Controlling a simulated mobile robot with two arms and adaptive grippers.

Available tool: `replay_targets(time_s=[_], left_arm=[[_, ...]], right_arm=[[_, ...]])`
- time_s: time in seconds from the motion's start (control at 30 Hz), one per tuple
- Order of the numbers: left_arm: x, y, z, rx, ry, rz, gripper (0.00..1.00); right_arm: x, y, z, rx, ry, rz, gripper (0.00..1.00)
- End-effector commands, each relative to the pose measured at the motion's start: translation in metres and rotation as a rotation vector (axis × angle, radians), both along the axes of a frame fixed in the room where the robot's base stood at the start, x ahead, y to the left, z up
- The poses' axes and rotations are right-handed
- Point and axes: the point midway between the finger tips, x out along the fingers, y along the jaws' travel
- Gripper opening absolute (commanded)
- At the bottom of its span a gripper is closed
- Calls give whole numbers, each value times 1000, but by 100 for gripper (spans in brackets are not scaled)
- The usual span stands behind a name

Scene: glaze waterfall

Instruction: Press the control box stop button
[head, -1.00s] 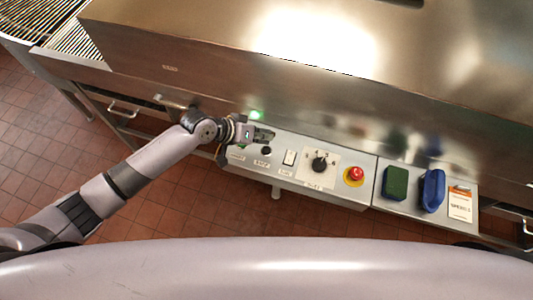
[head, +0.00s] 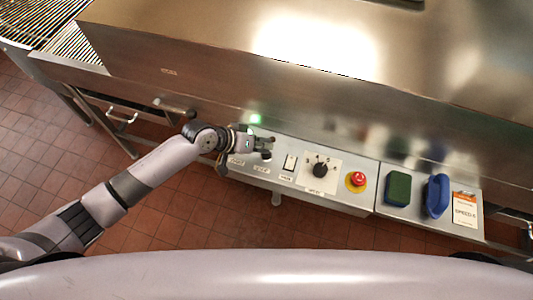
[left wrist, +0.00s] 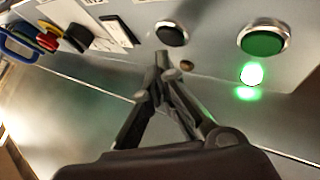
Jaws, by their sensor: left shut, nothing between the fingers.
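The control box panel (head: 330,192) runs along the front of the steel machine. A round black button (head: 266,155) sits near its left end and shows in the left wrist view (left wrist: 172,33) just beyond my fingertips. Its small label cannot be read. A green button (left wrist: 262,40) is beside it, mostly hidden by my gripper in the head view. A red mushroom button on a yellow base (head: 357,180) is farther right. My left gripper (head: 266,145) is shut and empty, its tips (left wrist: 163,62) close to the black button; contact cannot be told. My right gripper is out of view.
A rocker switch (head: 290,163) and black rotary knob (head: 320,170) lie between the black and red buttons. A green pad (head: 398,188), blue object (head: 437,195) and orange-white card (head: 465,210) are at the right. A green lamp (head: 255,118) glows behind the gripper.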

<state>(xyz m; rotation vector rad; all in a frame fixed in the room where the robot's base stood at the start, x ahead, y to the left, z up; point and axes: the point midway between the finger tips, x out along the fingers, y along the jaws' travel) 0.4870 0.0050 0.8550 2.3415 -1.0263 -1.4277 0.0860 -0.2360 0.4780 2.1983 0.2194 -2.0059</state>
Motion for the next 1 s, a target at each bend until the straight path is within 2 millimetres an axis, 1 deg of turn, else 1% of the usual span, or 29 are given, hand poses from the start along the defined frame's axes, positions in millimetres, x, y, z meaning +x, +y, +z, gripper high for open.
replay_targets(time_s=[0.6,0.87,1.0], left_arm=[[0,0,0,0,0,0,0],[0,0,-8,0,1,1,0],[0,0,-8,0,1,1,0]], right_arm=[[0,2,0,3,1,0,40],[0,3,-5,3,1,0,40],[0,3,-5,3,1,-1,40]])
